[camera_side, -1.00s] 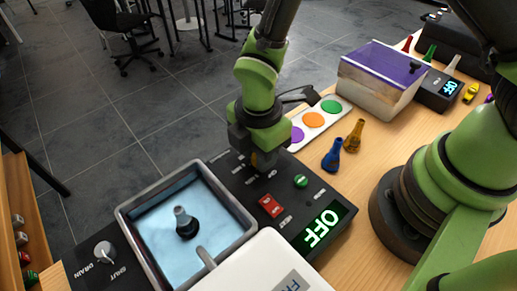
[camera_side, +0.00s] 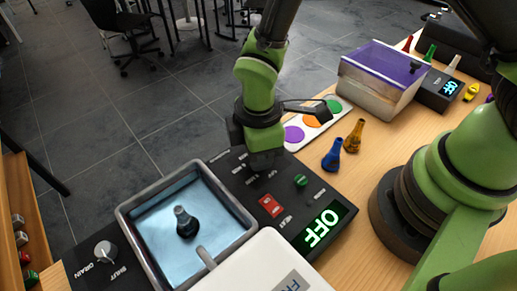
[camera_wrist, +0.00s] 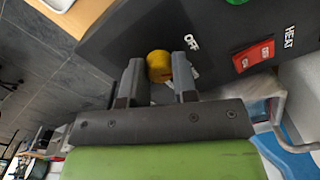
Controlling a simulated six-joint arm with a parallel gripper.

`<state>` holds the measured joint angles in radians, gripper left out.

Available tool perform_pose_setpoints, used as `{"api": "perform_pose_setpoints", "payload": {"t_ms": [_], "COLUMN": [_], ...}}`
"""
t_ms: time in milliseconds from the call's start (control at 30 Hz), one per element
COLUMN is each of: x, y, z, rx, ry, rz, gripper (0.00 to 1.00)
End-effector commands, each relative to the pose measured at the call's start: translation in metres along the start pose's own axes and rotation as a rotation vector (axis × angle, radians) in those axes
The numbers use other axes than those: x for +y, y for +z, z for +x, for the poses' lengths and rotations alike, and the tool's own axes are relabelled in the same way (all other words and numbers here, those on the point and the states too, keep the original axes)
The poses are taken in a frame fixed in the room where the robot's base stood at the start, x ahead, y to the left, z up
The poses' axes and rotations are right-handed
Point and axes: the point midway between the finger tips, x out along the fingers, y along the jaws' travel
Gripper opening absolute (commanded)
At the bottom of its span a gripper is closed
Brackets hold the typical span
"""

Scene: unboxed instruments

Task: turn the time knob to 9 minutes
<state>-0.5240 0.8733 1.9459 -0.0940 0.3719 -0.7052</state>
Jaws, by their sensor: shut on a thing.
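A yellow knob (camera_wrist: 159,66) on the black control panel (camera_wrist: 125,38) sits between the two grey fingers of my gripper (camera_wrist: 157,72) in the wrist view. My gripper is shut on it. The label OFF is printed beside the knob; the knob's pointer and most of its scale cannot be read. In the side view my gripper (camera_side: 264,160) is down at the panel (camera_side: 228,172) and hides the knob. The panel's green display (camera_side: 324,227) reads OFF.
A red switch (camera_side: 271,205) and a green knob (camera_side: 301,181) are close by on the panel. A water-filled basin (camera_side: 250,232) holding a dark flask (camera_side: 186,222) lies left. Blue (camera_side: 332,156) and amber (camera_side: 355,136) bottles stand right, near a purple-topped box (camera_side: 385,65).

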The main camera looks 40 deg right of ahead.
Motion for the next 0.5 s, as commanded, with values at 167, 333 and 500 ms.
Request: {"api": "perform_pose_setpoints", "payload": {"t_ms": [167, 333, 500], "x": [0.0001, 0.0001, 0.0], "y": [0.001, 0.0011, 0.0012], "z": [-0.0004, -0.0004, -0.0004], "rx": [-0.002, -0.003, -0.003], "ry": [-0.001, -0.001, -0.001], "rz": [0.169, 0.33, 0.491], "gripper": [0.03, 0.03, 0.03]}}
